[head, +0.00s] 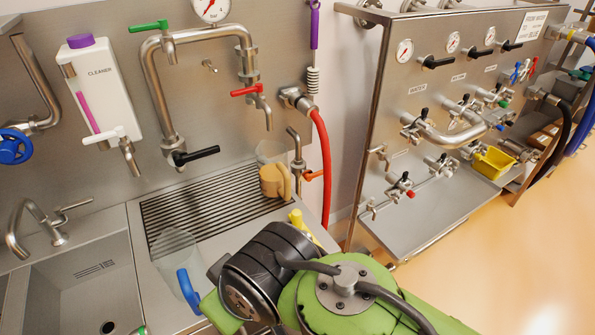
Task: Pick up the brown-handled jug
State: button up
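The brown-handled jug (271,152) stands at the far right end of the slotted drain grate, by the wall. Its body is clear, and its tan-brown handle (284,182) faces toward the front right. A second clear jug (176,245) with a blue handle (188,290) stands nearer, at the left front of the grate. My green and black arm fills the bottom middle of the head view. My gripper's fingers do not show, so I cannot see whether they hold anything.
A yellow item (298,224) is partly hidden behind my arm. A steel sink (90,290) is at left. Taps with green (148,26) and red (252,90) handles overhang the grate (205,212). A red hose (321,165) hangs right of the jug. The grate's middle is clear.

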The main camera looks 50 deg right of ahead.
aim_at(274, 177)
jog(key=z, duration=1.35)
jog(key=k+l+u, duration=0.2)
jog(key=l+u, duration=0.2)
jog(key=k+l+u, duration=0.2)
jog(key=u, duration=0.15)
jog(key=l+u, duration=0.8)
jog(key=k+l+u, duration=0.15)
jog(key=l+u, duration=0.25)
jog(key=l, duration=0.15)
jog(key=k+l+u, duration=0.2)
jog(key=l+u, duration=0.8)
jog(key=l, duration=0.2)
